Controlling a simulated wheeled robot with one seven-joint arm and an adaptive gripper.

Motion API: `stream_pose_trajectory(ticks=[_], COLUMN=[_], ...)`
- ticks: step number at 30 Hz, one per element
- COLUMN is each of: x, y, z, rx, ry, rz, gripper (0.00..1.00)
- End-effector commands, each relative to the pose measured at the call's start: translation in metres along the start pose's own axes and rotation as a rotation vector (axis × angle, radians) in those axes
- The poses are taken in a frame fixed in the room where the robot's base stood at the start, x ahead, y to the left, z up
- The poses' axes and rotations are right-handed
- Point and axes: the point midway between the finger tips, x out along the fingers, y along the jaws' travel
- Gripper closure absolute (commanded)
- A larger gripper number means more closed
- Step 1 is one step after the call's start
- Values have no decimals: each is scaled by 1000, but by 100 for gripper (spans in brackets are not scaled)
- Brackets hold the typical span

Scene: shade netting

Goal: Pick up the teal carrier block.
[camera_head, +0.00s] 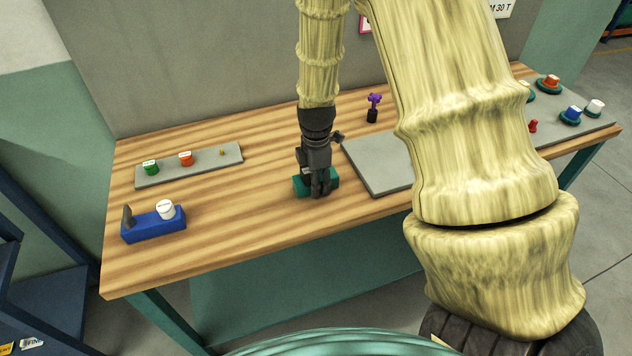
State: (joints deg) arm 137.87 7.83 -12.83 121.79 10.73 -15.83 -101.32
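The teal carrier block (301,185) lies on the wooden table near its front edge, at the middle of the view. My gripper (320,192) points down right at the block, with its dark fingers overlapping the block's middle and front side. Parts of the block show to the left and right of the fingers. The fingers hide the block's middle. I cannot tell whether they are closed on it or only beside it.
A blue block with a white-capped piece (153,225) stands at the table's left. A grey strip (208,165) holds green and orange pieces behind it. A purple-topped item (373,107) stands behind right. A grey board (375,180) with several discs lies right, partly hidden by my arm.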

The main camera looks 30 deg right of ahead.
Motion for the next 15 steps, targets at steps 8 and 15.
stream_pose_trajectory(ticks=[8,15], x=[0,0], y=[0,0], z=[0,0], rx=[0,0], ry=[0,0], rz=[0,0], gripper=[94,94])
